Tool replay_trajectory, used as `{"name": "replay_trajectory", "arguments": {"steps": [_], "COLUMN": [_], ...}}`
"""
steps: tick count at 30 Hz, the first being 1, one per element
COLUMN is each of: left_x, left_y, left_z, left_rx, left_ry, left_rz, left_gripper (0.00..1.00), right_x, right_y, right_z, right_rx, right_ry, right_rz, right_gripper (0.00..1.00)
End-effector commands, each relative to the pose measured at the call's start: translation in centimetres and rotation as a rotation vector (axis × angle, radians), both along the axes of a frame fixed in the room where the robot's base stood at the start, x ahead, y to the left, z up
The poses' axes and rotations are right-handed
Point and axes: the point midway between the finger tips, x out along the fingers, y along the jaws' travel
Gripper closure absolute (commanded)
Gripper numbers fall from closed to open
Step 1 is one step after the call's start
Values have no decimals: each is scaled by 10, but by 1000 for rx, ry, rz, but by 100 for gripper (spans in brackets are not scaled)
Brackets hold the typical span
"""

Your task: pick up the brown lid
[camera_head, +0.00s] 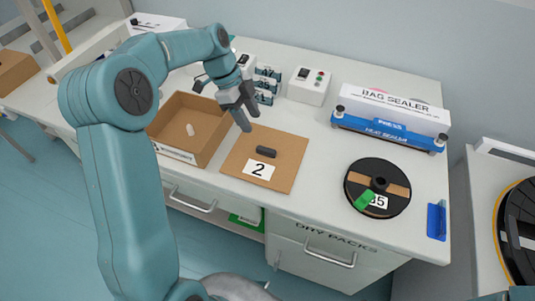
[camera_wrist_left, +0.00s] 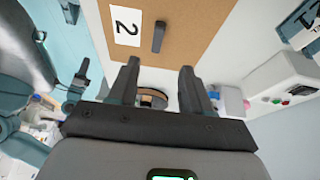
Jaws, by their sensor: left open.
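The brown lid (camera_head: 286,176) is a flat square board with a dark bar handle (camera_head: 266,152) and a white label "2", lying on the bench. In the left wrist view the lid (camera_wrist_left: 205,22) fills the top, with its handle (camera_wrist_left: 158,37) just ahead of my fingers. My left gripper (camera_head: 249,118) is open and empty, above the lid's far left edge and apart from the handle; it also shows in the left wrist view (camera_wrist_left: 158,82). My right gripper (camera_wrist_left: 80,80) seems to be the small dark shape at left in the left wrist view; its jaws are unclear.
An open brown box (camera_head: 209,153) with a small pale item inside stands left of the lid. A black reel (camera_head: 398,207) lies to the right. A blue and white bag sealer (camera_head: 390,118) and a control box (camera_head: 308,86) stand behind. The bench between lid and reel is clear.

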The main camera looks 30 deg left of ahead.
Motion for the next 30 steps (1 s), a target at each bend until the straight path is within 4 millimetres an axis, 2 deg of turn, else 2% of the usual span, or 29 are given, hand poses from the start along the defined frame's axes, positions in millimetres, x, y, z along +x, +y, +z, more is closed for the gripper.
{"name": "replay_trajectory", "arguments": {"steps": [3, 6, 13, 21, 29, 30], "left_x": [0, 2, 5, 7, 9, 9], "left_y": [-12, -18, -26, -43, -44, -44], "left_z": [-26, -41, -57, -94, -99, -99], "left_rx": [-2, -2, -1, -2, 0, 0], "left_ry": [4, 2, 2, 2, -1, -1], "left_rz": [-3, -1, -1, -1, 0, 0], "left_gripper": [51, 51, 51, 51, 51, 54], "right_x": [0, 0, 0, 0, 0, 0], "right_y": [0, 0, 0, 0, 0, 0], "right_z": [1, 1, 4, 11, 10, 10], "right_rx": [0, 0, 0, 0, 0, 0], "right_ry": [0, 0, 0, 0, 0, 0], "right_rz": [0, 0, 0, 0, 0, 0], "right_gripper": [57, 57, 57, 57, 57, 57]}}
